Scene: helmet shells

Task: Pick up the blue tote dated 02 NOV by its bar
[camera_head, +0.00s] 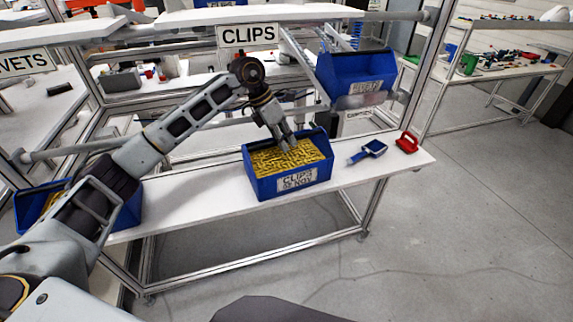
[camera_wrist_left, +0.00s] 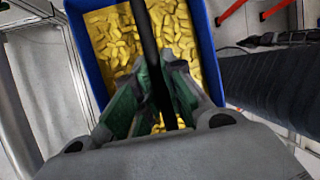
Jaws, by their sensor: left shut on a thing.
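A blue tote (camera_head: 257,187) full of yellow clips (camera_head: 270,160) stands on the white bench shelf. Its front label (camera_head: 297,180) reads CLIPS, with a date line below that is too small to read surely. In the left wrist view the tote's blue wall (camera_wrist_left: 205,45) and the clips lie under the fingers. A dark bar (camera_wrist_left: 143,25) runs across the tote there. My left gripper (camera_head: 291,146) reaches down into the tote's top and is shut on the bar; it also shows in the left wrist view (camera_wrist_left: 165,85). My right gripper is not in view.
A blue scanner-like tool (camera_head: 374,149) and a red item (camera_head: 407,142) lie right of the tote. Another blue tote (camera_head: 357,75) sits tilted on the upper rack. A further blue tote (camera_head: 28,205) stands left, partly behind my arm. A CLIPS sign (camera_head: 248,35) hangs above.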

